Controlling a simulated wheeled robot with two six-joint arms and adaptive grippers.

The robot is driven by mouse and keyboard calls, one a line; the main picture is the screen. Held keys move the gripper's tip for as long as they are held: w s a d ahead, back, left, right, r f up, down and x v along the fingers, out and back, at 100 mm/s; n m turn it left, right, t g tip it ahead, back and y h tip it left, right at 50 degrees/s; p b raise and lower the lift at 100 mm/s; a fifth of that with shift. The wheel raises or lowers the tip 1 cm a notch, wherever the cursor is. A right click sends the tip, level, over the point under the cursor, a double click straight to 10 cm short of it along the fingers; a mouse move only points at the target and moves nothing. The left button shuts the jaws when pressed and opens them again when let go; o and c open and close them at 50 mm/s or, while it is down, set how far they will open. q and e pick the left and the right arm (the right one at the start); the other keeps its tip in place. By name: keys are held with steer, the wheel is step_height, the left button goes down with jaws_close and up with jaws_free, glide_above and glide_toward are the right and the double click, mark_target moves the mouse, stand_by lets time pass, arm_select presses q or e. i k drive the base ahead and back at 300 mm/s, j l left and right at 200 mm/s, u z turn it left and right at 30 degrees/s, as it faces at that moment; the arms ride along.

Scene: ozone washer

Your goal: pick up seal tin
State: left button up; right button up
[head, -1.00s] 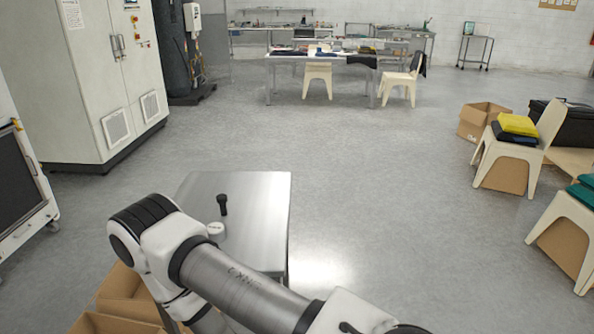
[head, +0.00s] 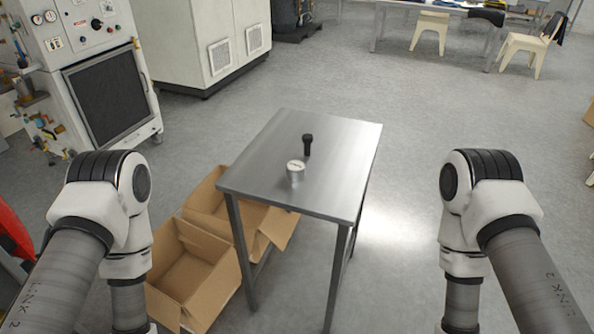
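The seal tin (head: 295,171) looks like a small, round, pale metal can with a whitish lid. It stands on the metal table (head: 345,150), near the middle of its top. A black bolt-like piece (head: 307,144) stands upright just behind it, slightly to the right, apart from it. My two arms show at the left and right sides of the head view, both clear of the table. Both grippers are outside the view, so their state is hidden.
Two open cardboard boxes (head: 193,275) sit on the floor against the table's left side. A machine with a dark panel (head: 108,95) stands at the left, and a large pale cabinet (head: 215,45) behind. The floor right of the table is open.

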mark_target(295, 169)
steer(key=j+z, duration=0.15)
steer(key=j, duration=0.55)
steer(key=k+j+z, duration=0.15)
steer(key=j, duration=0.5)
steer(key=i, duration=0.05)
